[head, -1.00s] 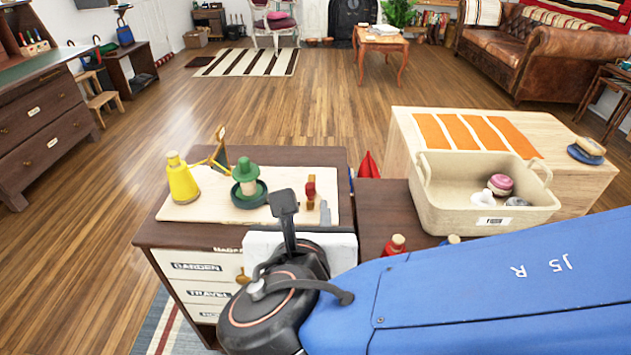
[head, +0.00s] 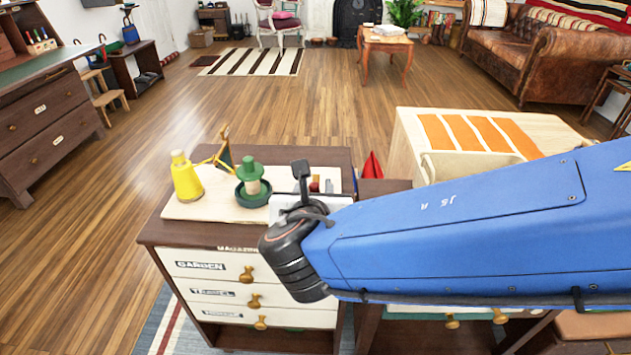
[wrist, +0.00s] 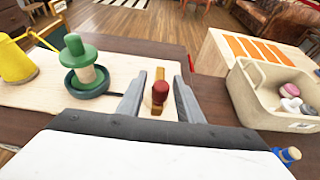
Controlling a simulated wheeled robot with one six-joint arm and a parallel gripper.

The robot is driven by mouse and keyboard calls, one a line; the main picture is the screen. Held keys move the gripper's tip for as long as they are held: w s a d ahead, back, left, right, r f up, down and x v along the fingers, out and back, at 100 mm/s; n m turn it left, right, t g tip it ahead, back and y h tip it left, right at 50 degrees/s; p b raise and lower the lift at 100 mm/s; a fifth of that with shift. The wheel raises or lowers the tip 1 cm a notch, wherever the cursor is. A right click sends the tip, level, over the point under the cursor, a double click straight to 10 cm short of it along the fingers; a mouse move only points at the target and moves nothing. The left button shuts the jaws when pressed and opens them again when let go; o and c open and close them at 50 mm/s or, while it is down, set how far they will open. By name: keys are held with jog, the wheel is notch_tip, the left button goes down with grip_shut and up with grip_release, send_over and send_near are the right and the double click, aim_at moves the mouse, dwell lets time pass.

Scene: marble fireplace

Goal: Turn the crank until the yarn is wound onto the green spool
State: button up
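The green spool (head: 252,178) stands upright in a dark green dish on a pale board; its pale middle shows no yellow yarn. It also shows at the left of the wrist view (wrist: 78,60). The yellow yarn cone (head: 186,177) stands to its left, with a yellow strand rising toward a small upright guide (head: 224,150). The crank's red knob (wrist: 159,91) is right of the spool. My gripper (wrist: 160,98) is open, its two grey fingers on either side of the knob in the wrist view, with gaps showing. In the head view, my arm hides most of the gripper.
The board (head: 196,210) lies on a dark cabinet with labelled drawers (head: 200,265). A beige bin (wrist: 262,90) with rounded items stands right, beside a pale wooden box (head: 405,150). A blue-topped object (wrist: 287,156) is near the bin. The floor beyond is open.

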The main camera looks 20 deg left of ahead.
jog(key=shift+x, duration=1.95)
grip_shut()
